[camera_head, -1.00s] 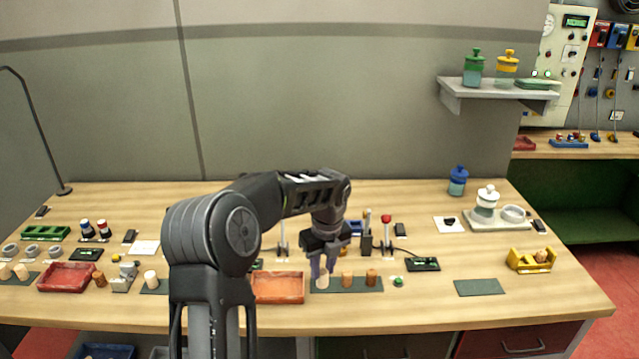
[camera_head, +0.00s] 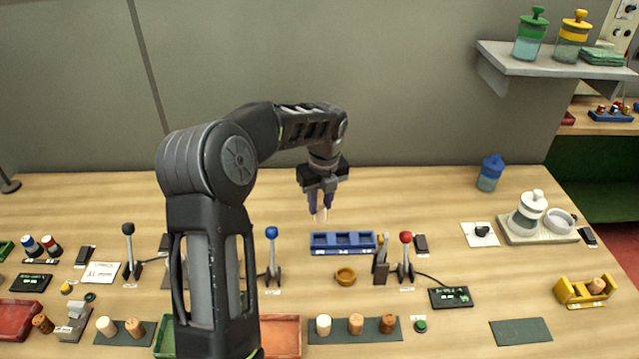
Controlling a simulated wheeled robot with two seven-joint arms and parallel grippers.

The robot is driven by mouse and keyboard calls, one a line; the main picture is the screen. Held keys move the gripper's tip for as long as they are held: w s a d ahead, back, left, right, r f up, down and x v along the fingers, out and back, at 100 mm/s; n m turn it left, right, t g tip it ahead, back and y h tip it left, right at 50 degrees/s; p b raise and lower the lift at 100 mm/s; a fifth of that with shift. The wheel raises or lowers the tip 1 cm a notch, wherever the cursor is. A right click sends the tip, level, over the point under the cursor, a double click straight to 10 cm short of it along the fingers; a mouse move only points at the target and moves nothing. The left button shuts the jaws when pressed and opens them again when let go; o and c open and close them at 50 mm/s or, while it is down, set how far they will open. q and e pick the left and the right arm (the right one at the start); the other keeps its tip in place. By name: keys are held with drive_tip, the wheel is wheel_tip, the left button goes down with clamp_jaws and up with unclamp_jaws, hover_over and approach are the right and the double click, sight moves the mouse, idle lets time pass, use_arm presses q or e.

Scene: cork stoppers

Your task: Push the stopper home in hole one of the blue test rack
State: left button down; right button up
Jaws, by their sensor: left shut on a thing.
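The blue test rack (camera_head: 330,250) stands in the middle of the bench, with several dark openings along its top. Which opening is hole one cannot be read. My left gripper (camera_head: 320,205) points down, shut on a pale stopper (camera_head: 320,215) that sticks out below its fingertips. In the picture the stopper is just above the rack's left part and apart from it; its exact height is hard to tell. My right gripper is not in view.
Three stoppers, a pale one (camera_head: 323,324), a tan one (camera_head: 356,324) and a brown one (camera_head: 388,324), stand on a dark mat (camera_head: 340,338) in front.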

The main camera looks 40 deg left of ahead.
sight(320, 220)
use_arm(q)
drive_tip(key=shift+w+a, duration=0.1)
drive_tip(key=shift+a, duration=0.05)
drive_tip(key=shift+s+d+r, duration=0.15)
drive_tip(key=shift+s+d, duration=0.05)
drive_tip(key=shift+w+a+f, duration=0.1)
drive_tip(key=shift+f, duration=2.3)
drive_tip(key=shift+f+b, duration=0.8)
drive_tip(key=shift+f, duration=0.1)
drive_tip(key=shift+f+b, duration=0.6)
drive_tip(key=shift+f, duration=0.7)
drive_tip(key=c, duration=1.1)
unclamp_jaws()
